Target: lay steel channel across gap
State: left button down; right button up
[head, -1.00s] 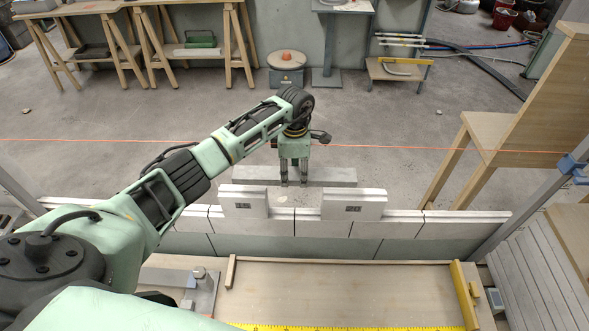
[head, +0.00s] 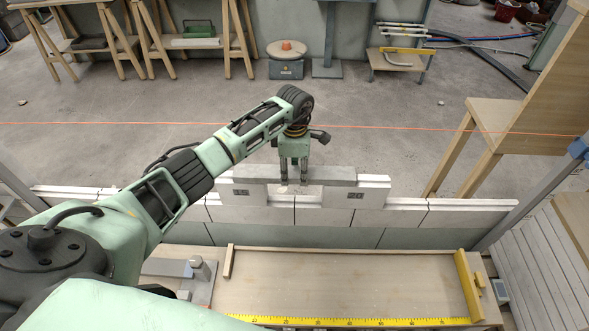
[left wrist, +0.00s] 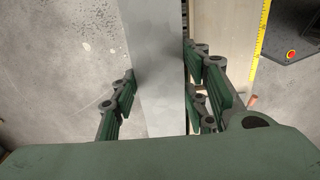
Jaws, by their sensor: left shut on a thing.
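The steel channel (head: 325,174), a long grey bar, runs left to right over the gap (head: 308,192) between two raised pale blocks on the low wall. Its left end is over the left block (head: 241,192) and its right end over the right block (head: 368,196), marked 20. I cannot tell whether it touches them. My left gripper (head: 293,178) points down and is shut on the channel near its middle. In the left wrist view the channel (left wrist: 160,50) passes between the green finger pads. My right gripper is not in view.
The low block wall (head: 450,213) extends to both sides. A wooden board (head: 350,285) with a yellow ruler (head: 350,321) lies in front of it. A thin orange line (head: 420,131) crosses behind the arm. A wooden stand (head: 510,115) is at the right. Floor behind the wall is mostly clear.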

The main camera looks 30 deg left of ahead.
pick_arm(q)
jog(key=shift+f+b, duration=0.2)
jog(key=shift+b, duration=0.1)
dwell(0.4)
jog(key=c, duration=0.9)
grip_release()
notch_tip(320, 180, up, 12)
